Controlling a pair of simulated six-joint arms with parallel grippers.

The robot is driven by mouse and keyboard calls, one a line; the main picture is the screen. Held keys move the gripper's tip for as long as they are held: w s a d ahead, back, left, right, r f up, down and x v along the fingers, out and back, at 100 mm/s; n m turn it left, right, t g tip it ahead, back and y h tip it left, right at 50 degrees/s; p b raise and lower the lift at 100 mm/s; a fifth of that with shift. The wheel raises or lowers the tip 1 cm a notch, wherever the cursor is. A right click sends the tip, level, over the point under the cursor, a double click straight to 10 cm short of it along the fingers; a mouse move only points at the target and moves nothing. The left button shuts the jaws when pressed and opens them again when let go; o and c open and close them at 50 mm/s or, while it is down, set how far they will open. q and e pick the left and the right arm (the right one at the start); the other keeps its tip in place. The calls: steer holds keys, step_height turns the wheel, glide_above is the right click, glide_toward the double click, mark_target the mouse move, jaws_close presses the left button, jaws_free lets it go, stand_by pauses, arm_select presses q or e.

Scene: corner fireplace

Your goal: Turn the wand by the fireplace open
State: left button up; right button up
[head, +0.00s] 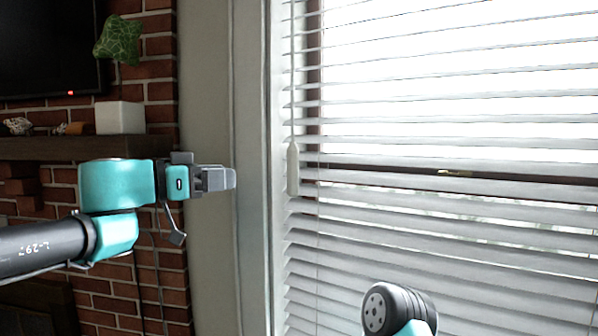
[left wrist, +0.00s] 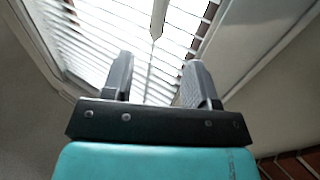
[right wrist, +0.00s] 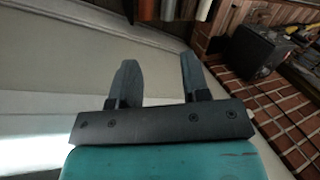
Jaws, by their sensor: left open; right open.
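The wand (head: 293,168) is a white tapered handle hanging on a thin rod at the left edge of the window blinds (head: 450,220). Its tip also shows in the left wrist view (left wrist: 157,20), above and between the fingers. My left gripper (head: 234,179) is open and empty, left of the wand and apart from it, at about the wand's height in the head view. My right gripper (right wrist: 158,80) is open and empty in the right wrist view.
The white window frame (head: 252,120) stands between the brick fireplace wall (head: 160,60) and the blinds. A black box (right wrist: 255,50) shows in the right wrist view.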

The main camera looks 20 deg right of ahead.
mark_target(288, 171)
arm_select(q)
steer(key=shift+d, duration=0.15)
steer(key=x, duration=1.7)
steer(key=shift+d, duration=0.1)
steer(key=shift+c, duration=0.4)
steer(key=c, duration=0.8)
steer(key=shift+c, duration=0.2)
